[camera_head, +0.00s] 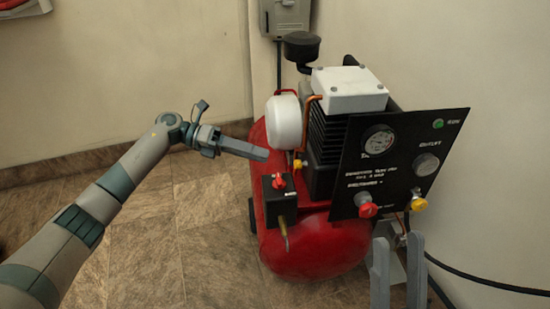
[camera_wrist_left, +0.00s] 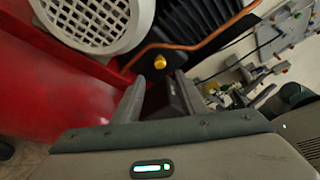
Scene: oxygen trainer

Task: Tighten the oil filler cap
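The oil filler cap appears to be the small yellow cap (camera_head: 298,164) low on the compressor pump, beside the white motor. In the left wrist view the yellow cap (camera_wrist_left: 160,62) lies beyond my fingertips, in line with the gap between them. My left gripper (camera_head: 266,155) reaches in from the left, just left of the cap and apart from it. In the left wrist view its two fingers (camera_wrist_left: 158,82) are spread with nothing held. My right gripper (camera_head: 398,243) is at the lower right of the head view, fingers apart and empty.
The red tank (camera_head: 318,245) carries a black box with a red knob (camera_head: 279,182) just below my left fingers. The white motor (camera_head: 284,122) and a copper pipe (camera_wrist_left: 215,40) are close to the cap. A black panel (camera_head: 395,155) stands right. Floor is open left.

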